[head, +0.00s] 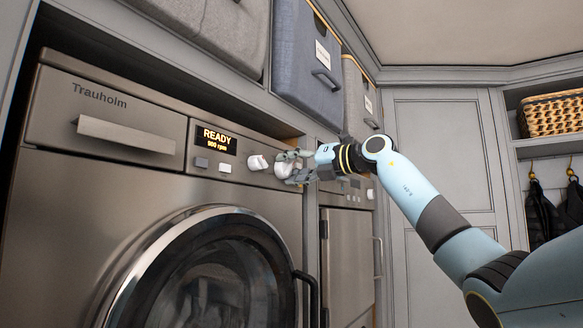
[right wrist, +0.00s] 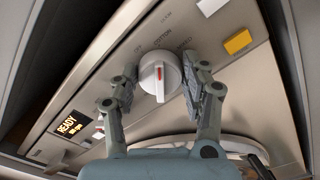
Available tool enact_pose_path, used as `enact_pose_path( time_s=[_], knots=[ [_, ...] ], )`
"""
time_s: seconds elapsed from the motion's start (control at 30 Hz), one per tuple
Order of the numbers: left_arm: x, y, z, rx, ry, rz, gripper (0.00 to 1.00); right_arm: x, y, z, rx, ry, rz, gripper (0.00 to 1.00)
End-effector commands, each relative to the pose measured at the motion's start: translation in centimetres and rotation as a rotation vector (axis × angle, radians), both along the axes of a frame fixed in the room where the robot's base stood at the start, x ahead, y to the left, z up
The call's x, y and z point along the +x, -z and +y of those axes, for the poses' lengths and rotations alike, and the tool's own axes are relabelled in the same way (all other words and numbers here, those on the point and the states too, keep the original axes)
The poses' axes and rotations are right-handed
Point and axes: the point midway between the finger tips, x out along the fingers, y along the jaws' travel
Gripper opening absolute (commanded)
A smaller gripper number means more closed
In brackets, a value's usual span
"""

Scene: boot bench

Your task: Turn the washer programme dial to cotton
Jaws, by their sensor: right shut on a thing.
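The washer (head: 110,145) reads "Trauholm", and its display (head: 216,140) shows READY and 900 rpm. The programme dial (head: 283,168) is a round white knob on its front panel. My right gripper (head: 291,168) is at this dial. In the right wrist view the dial (right wrist: 160,76) sits between the two fingers of my right gripper (right wrist: 160,90), which is shut on it. Its red mark stands nearly upright in that picture. Fingers hide part of the dial in the head view. My left gripper is out of view.
Another white knob (head: 258,162) is left of the dial. The washer's round door (head: 125,285) is below. Fabric bins (head: 302,60) stand above. A second appliance (head: 345,245) is to the right. A yellow button (right wrist: 237,41) shows in the right wrist view.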

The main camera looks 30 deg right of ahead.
Motion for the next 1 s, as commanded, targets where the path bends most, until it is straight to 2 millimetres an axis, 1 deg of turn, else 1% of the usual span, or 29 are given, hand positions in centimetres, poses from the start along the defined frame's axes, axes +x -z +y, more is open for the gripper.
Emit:
enact_pose_path(
  time_s=[0.03, 0.1, 0.2, 0.47, 0.57, 0.67, 0.8, 1.0],
  knots=[
    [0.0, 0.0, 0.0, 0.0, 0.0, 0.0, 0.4, 0.0, -0.2, -0.1, 0.0, 0.002, -0.004, 0.48],
    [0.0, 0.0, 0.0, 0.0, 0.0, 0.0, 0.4, 0.0, -0.2, -0.1, 0.0, 0.002, -0.004, 0.57],
    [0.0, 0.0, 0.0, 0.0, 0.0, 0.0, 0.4, 0.0, -0.1, 0.0, -0.001, 0.002, -0.003, 0.68],
    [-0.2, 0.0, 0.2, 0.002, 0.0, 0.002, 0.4, -0.1, -0.1, -0.1, -0.002, 0.001, -0.001, 0.68],
    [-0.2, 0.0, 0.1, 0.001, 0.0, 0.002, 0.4, -0.7, 0.0, -0.5, -0.004, 0.005, -0.001, 0.68],
    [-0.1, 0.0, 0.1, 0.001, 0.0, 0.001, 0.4, -2.1, 0.1, -1.2, -0.006, 0.006, 0.0, 0.68],
    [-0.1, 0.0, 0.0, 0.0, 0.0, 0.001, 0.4, -4.9, 0.1, -2.4, -0.01, 0.008, 0.001, 0.68],
    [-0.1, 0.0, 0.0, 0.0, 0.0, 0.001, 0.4, -8.4, 0.1, -3.6, -0.01, 0.006, 0.004, 0.68]
  ],
)
